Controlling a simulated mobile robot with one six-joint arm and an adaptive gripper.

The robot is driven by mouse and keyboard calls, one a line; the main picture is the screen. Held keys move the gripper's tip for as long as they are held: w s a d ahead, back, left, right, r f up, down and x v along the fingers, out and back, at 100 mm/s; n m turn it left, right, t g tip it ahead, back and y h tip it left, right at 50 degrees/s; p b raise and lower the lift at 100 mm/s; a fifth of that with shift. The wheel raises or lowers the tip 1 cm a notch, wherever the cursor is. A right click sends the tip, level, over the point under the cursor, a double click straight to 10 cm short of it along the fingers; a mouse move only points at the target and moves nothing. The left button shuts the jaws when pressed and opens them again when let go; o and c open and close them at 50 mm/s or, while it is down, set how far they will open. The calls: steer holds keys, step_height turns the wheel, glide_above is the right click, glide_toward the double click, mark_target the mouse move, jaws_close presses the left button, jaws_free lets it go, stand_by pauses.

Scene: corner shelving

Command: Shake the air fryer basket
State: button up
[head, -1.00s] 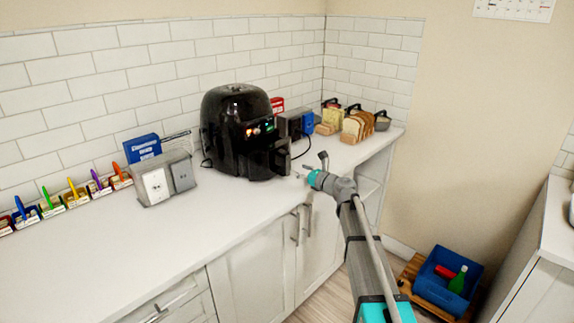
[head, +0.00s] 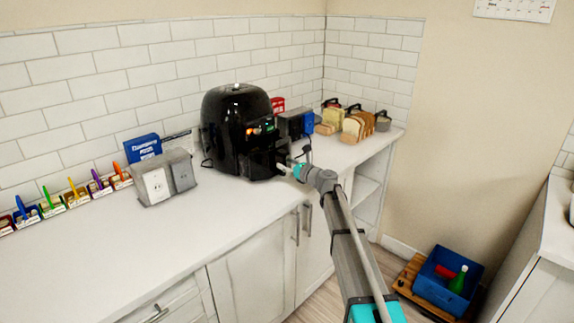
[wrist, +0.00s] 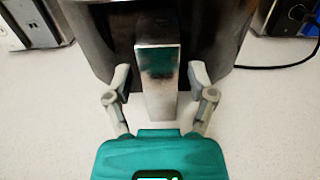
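The black air fryer (head: 225,125) stands upright on the white counter near the corner. Its basket front with a pale metallic handle (wrist: 157,75) faces my gripper; the basket appears seated in the body. In the wrist view my gripper (wrist: 159,82) is open, with one finger on each side of the handle and a visible gap on both sides. In the head view my gripper (head: 286,168) is right at the fryer's front and partly covers the handle. The inside of the basket is hidden.
A grey outlet box (head: 165,178) stands left of the fryer. Bread in a wooden rack (head: 354,128) and dark boxes stand to its right. Several colored holders line the wall at far left. The counter (head: 130,240) in front is clear. A blue bin (head: 440,290) is on the floor.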

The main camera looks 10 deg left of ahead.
jaws_close()
steer(key=v, duration=1)
steer(key=shift+s, duration=0.1)
steer(key=shift+o, duration=0.9)
jaws_free()
steer(key=shift+d, duration=0.1)
steer(key=v, duration=1.2)
